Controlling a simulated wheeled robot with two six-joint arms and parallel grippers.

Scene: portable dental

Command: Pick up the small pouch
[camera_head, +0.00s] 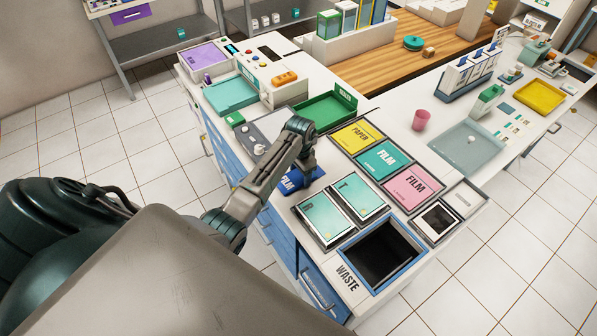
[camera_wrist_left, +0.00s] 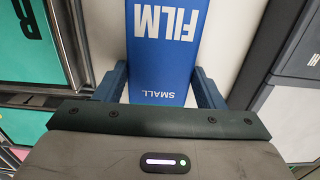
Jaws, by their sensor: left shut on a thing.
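The small pouch (camera_wrist_left: 163,52) is blue with white lettering "FILM" and "SMALL". In the left wrist view it lies between the two fingers of my left gripper (camera_wrist_left: 160,84), which are shut on its sides. In the head view a blue part of the pouch (camera_head: 287,184) shows under my left gripper (camera_head: 306,172); my wrist hides much of the rest. The pouch is at the white counter (camera_head: 268,195); I cannot tell whether it still touches the surface. My right gripper is not in view.
Two teal-topped bins (camera_head: 326,217) and a dark waste opening (camera_head: 382,252) are nearer. A green tray (camera_head: 325,112) and grey device (camera_head: 265,132) sit beyond.

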